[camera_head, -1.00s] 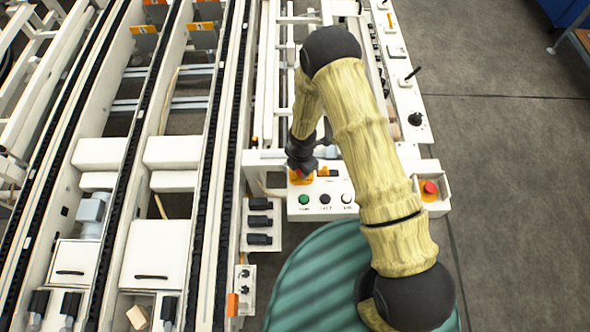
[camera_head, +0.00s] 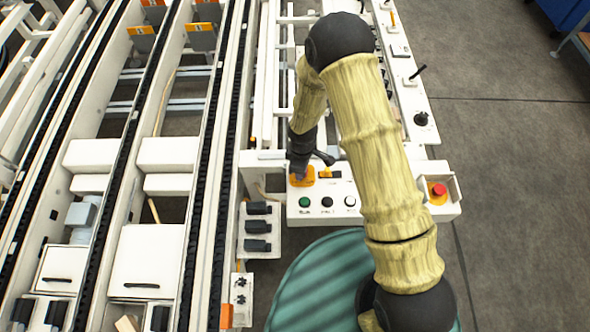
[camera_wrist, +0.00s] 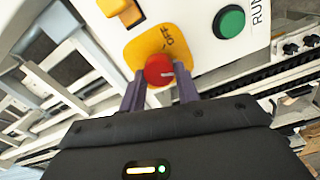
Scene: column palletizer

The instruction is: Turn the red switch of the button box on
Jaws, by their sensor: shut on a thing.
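The button box (camera_head: 320,208) is a white panel in the lower middle of the head view. Its red switch (camera_wrist: 159,70) is a round knob on a yellow plate (camera_wrist: 144,46) in the wrist view. In the head view my gripper (camera_head: 301,172) reaches down onto the yellow plate and hides most of the switch.
A green RUN button (camera_wrist: 229,21) sits near the switch. Black (camera_head: 327,202) and white (camera_head: 349,201) buttons are in the same row. A red emergency button (camera_head: 438,190) is at the panel's right end. Conveyor rails (camera_head: 215,130) run along the left. Open floor (camera_head: 520,190) lies to the right.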

